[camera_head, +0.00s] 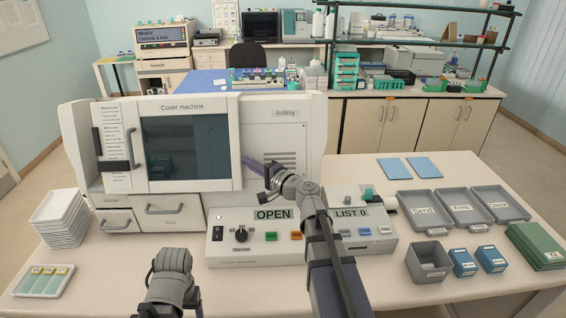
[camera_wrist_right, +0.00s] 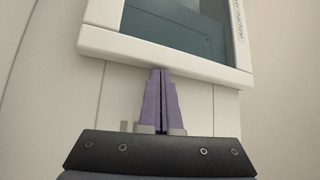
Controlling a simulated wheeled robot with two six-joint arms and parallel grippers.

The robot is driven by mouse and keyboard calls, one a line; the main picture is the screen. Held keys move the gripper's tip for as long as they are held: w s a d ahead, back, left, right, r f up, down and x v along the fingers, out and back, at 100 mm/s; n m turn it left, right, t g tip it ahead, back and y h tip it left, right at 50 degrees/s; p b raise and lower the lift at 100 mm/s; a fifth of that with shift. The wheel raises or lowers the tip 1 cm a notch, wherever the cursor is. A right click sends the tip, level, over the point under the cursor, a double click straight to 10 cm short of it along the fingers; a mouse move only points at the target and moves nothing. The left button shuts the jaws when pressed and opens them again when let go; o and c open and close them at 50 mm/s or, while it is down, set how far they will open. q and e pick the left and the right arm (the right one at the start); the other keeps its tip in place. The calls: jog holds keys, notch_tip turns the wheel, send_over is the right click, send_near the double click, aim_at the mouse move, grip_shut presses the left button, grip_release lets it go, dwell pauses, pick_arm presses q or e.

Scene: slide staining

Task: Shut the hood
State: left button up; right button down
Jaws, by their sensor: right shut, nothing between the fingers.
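The cover machine (camera_head: 280,130) stands on the bench at the left, with a white-framed hood (camera_head: 188,108) around a dark window. The hood has a vertical handle (camera_head: 131,148) on its left side. The display (camera_head: 273,215) on the control box in front reads OPEN. My right gripper (camera_head: 243,159) is shut and empty, its purple fingers at the right edge of the hood. In the right wrist view the shut fingertips (camera_wrist_right: 160,71) are at the hood's frame (camera_wrist_right: 165,55); contact is not certain. My left gripper is not visible; only part of that arm shows.
The control box (camera_head: 225,258) with knob and buttons lies below my right arm. White trays (camera_head: 62,220) are stacked at left, near a slide tray (camera_head: 43,283). Grey trays (camera_head: 411,212), a grey bin (camera_head: 428,262) and blue boxes (camera_head: 463,263) stand at right.

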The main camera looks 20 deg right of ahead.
aim_at(202, 162)
jog(key=w+a, duration=0.1)
jog(key=a, duration=0.3)
jog(key=w+a, duration=0.2)
jog(key=a, duration=0.2)
jog(key=w+a, duration=0.1)
jog(key=a, duration=0.3)
jog(key=shift+w+a, duration=0.15)
jog(key=shift+w, duration=0.15)
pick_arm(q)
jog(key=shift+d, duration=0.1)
pick_arm(e)
jog(key=shift+a, duration=0.1)
